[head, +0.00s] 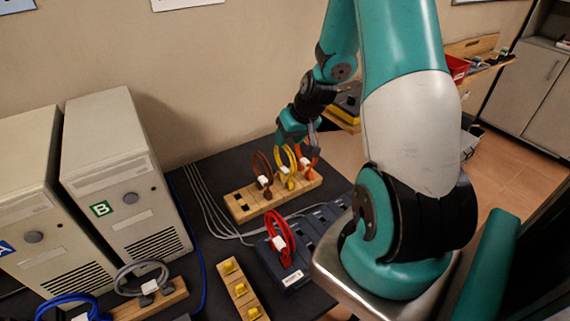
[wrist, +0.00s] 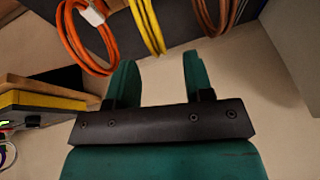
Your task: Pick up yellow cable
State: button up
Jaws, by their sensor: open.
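The yellow cable (head: 285,168) is a coiled loop with a white tag. It stands upright in a wooden block (head: 246,205), between a brown cable (head: 262,170) and an orange cable (head: 306,160). My gripper (head: 296,136) is above and behind the cables in the head view, partly hidden by its own links. In the wrist view my gripper (wrist: 157,72) is open with nothing between its fingers. The yellow cable (wrist: 147,26) shows at the top there, apart from the fingertips, with the orange cable (wrist: 85,38) to the left and the brown cable (wrist: 214,16) to the right.
A red cable (head: 278,240) stands on a dark switch box (head: 283,270) in front of the block. Two beige computers (head: 115,170) stand at left, near grey (head: 140,280) and blue cables (head: 68,303). A block with yellow connectors (head: 236,290) lies at the front.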

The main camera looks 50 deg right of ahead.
jog(key=shift+p+x, duration=0.85)
jog(key=shift+x, duration=1.65)
jog(key=shift+d, duration=0.15)
grip_shut()
